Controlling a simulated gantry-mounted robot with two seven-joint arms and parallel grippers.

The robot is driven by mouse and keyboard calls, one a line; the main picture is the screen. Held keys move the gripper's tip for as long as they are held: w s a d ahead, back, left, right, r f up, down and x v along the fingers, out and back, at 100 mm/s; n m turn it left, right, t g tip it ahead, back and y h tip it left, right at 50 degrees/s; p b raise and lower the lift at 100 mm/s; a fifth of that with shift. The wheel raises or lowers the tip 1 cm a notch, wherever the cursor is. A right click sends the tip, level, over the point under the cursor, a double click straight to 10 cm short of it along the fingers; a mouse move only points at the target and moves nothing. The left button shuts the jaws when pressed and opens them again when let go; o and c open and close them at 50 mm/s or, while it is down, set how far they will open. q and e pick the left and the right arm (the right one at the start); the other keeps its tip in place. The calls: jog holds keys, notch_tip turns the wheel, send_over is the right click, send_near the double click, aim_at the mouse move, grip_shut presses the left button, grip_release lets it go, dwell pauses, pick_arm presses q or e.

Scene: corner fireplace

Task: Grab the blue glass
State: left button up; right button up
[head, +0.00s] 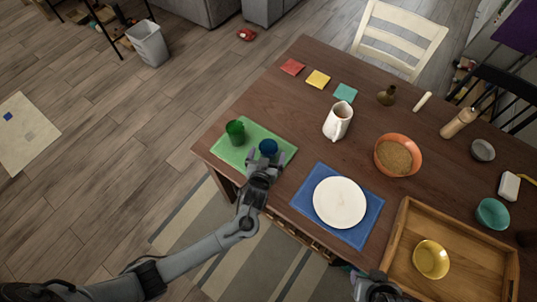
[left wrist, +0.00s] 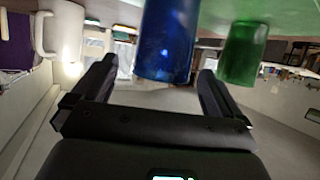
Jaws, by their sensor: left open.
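The blue glass (head: 268,147) stands on the green placemat (head: 224,157) near the table's left end. My left gripper (head: 265,159) is at the glass, with its fingers open. In the left wrist view, which shows the scene upside down, the blue glass (left wrist: 167,40) appears between the two spread fingertips (left wrist: 157,70), with gaps on both sides. A green glass (head: 235,132) stands on the same mat; it also shows in the left wrist view (left wrist: 243,50). My right gripper (head: 374,288) is at the bottom edge, and its fingers are not clear.
A blue placemat (head: 305,203) with a white plate (head: 340,202) lies to the right. A white pitcher (head: 338,121), an orange bowl (head: 398,154) and a wooden tray (head: 478,262) with a yellow bowl (head: 431,259) stand farther right. Bare tabletop lies behind the green mat.

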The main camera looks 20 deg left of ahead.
aim_at(270, 142)
pick_arm(q)
jog(key=x, duration=0.2)
jog(key=r+x, duration=0.1)
jog(key=x, duration=0.1)
jog(key=shift+w+a+f+b, duration=0.1)
jog(key=shift+w+a+b, duration=0.1)
jog(key=shift+w+b, duration=0.1)
jog(key=shift+w+f, duration=0.25)
jog(key=shift+w, duration=0.2)
jog(key=shift+c, duration=0.2)
jog(key=c, duration=1.1)
jog(key=shift+r, duration=0.25)
jog(key=shift+c, duration=0.2)
